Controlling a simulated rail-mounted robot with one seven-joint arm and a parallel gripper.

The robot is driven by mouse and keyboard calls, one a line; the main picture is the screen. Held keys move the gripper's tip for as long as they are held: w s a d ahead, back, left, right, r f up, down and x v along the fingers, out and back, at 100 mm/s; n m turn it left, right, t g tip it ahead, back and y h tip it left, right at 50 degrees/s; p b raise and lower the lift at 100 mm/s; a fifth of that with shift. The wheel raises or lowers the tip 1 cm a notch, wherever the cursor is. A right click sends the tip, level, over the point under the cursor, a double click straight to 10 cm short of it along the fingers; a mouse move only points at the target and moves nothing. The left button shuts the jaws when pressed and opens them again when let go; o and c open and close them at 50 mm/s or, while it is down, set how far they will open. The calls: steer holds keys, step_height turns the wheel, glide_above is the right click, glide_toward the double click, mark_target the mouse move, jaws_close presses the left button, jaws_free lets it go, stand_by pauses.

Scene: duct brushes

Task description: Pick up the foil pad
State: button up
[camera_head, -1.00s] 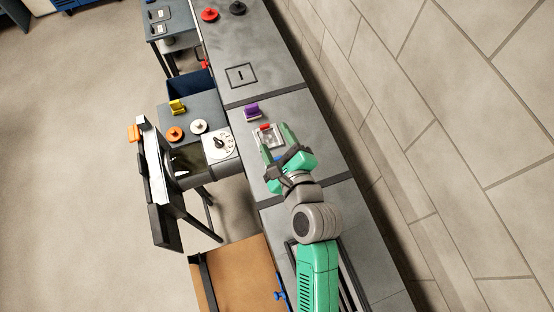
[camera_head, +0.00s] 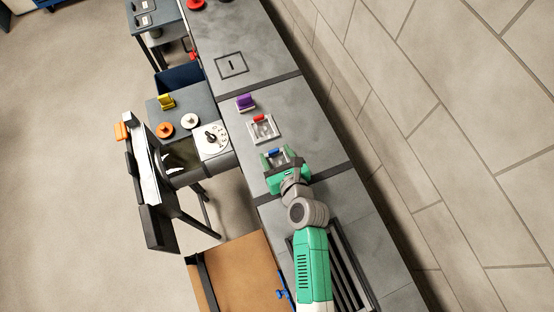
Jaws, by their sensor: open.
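My gripper (camera_head: 281,156) is open, with its green fingers spread low over the grey counter. A small blue-topped piece (camera_head: 273,153) shows between or just under the fingers. The gripper hides most of what lies below it, and contact cannot be told. A silvery square piece with a pale frame (camera_head: 264,133) and a red tab (camera_head: 258,118) lies on the counter just beyond the fingertips, apart from them. I cannot tell for certain which of these two is the foil pad.
A purple block (camera_head: 245,102) stands farther up the counter (camera_head: 310,130). A side table holds a white dial (camera_head: 211,138), an orange knob (camera_head: 165,130), a white knob (camera_head: 190,121) and a yellow piece (camera_head: 166,101). A slotted grate and brown board (camera_head: 240,275) lie nearer.

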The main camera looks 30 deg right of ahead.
mark_target(276, 160)
steer(key=shift+w+f, duration=0.2)
steer(key=shift+w, duration=0.1)
steer(key=c, duration=1.2)
steer(key=shift+r, duration=0.2)
step_height(276, 160, up, 3)
steer(key=shift+f+p, duration=0.1)
steer(key=shift+p, duration=0.55)
steer(key=shift+s+r, duration=0.2)
steer(key=shift+r, duration=0.15)
steer(key=s+a, duration=0.1)
steer(key=s, duration=0.4)
steer(key=s+a, duration=0.1)
steer(key=s, duration=0.4)
steer(key=s+a+r, duration=0.1)
steer(key=s, duration=0.4)
steer(key=shift+a+r, duration=0.1)
steer(key=shift+a, duration=0.3)
step_height(276, 160, up, 4)
steer(key=p, duration=0.5)
